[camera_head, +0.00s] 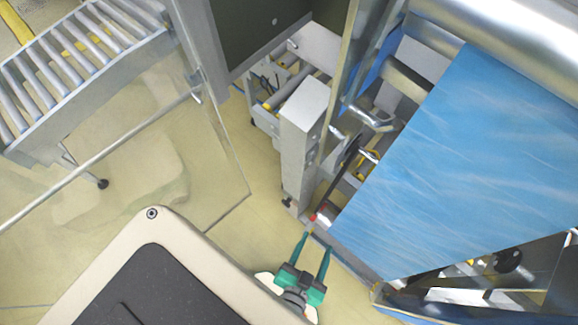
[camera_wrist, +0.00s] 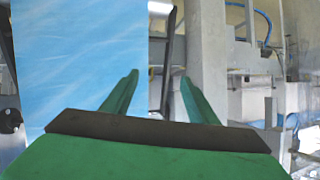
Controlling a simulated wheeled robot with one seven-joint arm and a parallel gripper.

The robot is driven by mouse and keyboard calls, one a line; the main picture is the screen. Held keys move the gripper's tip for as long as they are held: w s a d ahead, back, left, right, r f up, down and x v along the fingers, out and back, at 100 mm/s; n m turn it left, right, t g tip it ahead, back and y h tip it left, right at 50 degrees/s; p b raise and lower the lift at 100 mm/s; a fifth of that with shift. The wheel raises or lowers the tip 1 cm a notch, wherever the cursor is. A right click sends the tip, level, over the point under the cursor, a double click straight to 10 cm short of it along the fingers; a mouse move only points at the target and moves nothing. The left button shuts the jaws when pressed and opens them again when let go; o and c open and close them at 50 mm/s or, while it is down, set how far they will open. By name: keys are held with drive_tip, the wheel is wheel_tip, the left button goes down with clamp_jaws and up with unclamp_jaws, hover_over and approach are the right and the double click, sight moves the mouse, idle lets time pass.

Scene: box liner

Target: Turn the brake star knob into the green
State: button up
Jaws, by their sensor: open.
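My gripper (camera_head: 316,243) has green fingers, spread apart and empty, low in the middle of the head view. Its fingers also show in the wrist view (camera_wrist: 158,76). A dark round knob (camera_head: 508,258) sits at the lower right of the machine in the head view, well right of my gripper. A dark knob-like part (camera_wrist: 9,120) shows at the left edge of the wrist view. I cannot tell whether either is the brake star knob. No green scale or mark on the machine can be made out.
A blue film sheet (camera_head: 455,160) hangs from a metal roller (camera_head: 520,35) right of my gripper. A small red-tipped part (camera_head: 313,217) lies just beyond the fingertips. A dark upright bar (camera_wrist: 168,60) shows between the fingers. A roller conveyor (camera_head: 75,65) stands upper left; floor (camera_head: 215,165) is open.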

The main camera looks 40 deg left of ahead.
drive_tip(key=w+a+f+g+y, duration=0.1)
drive_tip(key=w+a+f+g, duration=0.15)
drive_tip(key=f, duration=0.45)
drive_tip(key=w+a+f+g, duration=0.2)
drive_tip(key=w+a+f, duration=0.15)
drive_tip(key=f, duration=0.35)
drive_tip(key=m+g+h, duration=0.1)
drive_tip(key=m+g, duration=0.1)
drive_tip(key=g, duration=0.1)
approach(285, 204)
drive_tip(key=x, duration=1)
drive_tip(key=shift+d, duration=0.1)
drive_tip(key=c, duration=1.1)
